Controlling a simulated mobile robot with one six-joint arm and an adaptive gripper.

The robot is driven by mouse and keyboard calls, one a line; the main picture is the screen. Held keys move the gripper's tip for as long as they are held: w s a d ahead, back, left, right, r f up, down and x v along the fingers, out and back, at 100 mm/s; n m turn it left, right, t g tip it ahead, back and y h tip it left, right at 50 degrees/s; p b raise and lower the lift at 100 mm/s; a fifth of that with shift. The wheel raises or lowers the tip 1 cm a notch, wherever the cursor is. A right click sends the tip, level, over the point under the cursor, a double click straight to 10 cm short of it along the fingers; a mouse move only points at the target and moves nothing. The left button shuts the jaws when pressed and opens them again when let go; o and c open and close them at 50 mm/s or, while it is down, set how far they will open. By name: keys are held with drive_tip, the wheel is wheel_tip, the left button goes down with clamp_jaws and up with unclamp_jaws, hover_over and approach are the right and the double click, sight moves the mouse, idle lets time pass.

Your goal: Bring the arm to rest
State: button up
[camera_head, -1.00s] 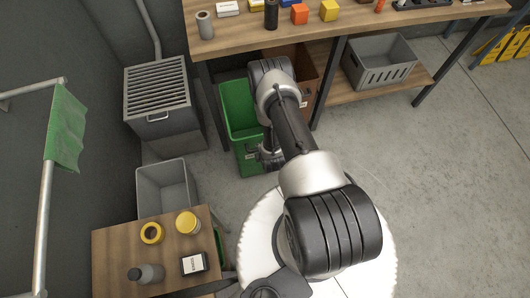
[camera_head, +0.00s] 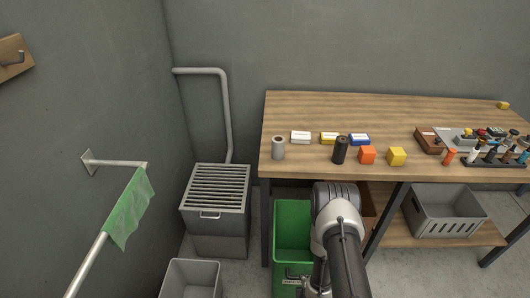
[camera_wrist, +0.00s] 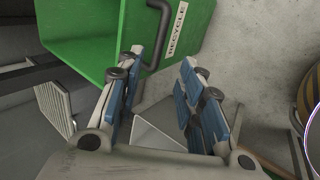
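My arm (camera_head: 345,255) rises from the bottom of the head view, in front of the workbench, bent with its elbow near the bench's front edge. My gripper (camera_wrist: 162,75) shows in the wrist view with its two blue-padded fingers apart and nothing between them. In the head view the gripper end is small and low beside the green bin, too unclear to read. The green bin (camera_head: 291,225) stands under the bench, left of my arm. In the wrist view the bin (camera_wrist: 95,35), with a RECYCLE label and black handle, lies beyond the fingers.
The workbench (camera_head: 375,110) holds small boxes, cubes, cylinders and tools. A grey crate (camera_head: 447,226) sits on its lower shelf. A vented grey box (camera_head: 217,203) and a grey bin (camera_head: 190,283) stand left. A green cloth (camera_head: 130,208) hangs on a wall rail. Floor right of my arm looks clear.

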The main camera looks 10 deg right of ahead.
drive_tip(key=w+r+m, duration=0.3)
drive_tip(key=w+r, duration=0.6)
drive_tip(key=r, duration=0.6)
drive_tip(key=a+r+m, duration=0.2)
drive_tip(key=r, duration=0.8)
drive_tip(key=a+r+m, duration=0.2)
drive_tip(key=r, duration=0.8)
drive_tip(key=s+a+r+m+g+y, duration=0.1)
drive_tip(key=s+a+r+m, duration=0.1)
drive_tip(key=s+r, duration=0.45)
drive_tip(key=s+a+r+m, duration=0.2)
drive_tip(key=s+a+r, duration=0.15)
drive_tip(key=r, duration=0.55)
drive_tip(key=s+a+r+m, duration=0.1)
drive_tip(key=s+r+m, duration=0.1)
drive_tip(key=s, duration=0.5)
drive_tip(key=s+r+m+g, duration=0.1)
drive_tip(key=s+r, duration=0.2)
drive_tip(key=s, duration=0.5)
drive_tip(key=shift+a+r+m+y, duration=0.4)
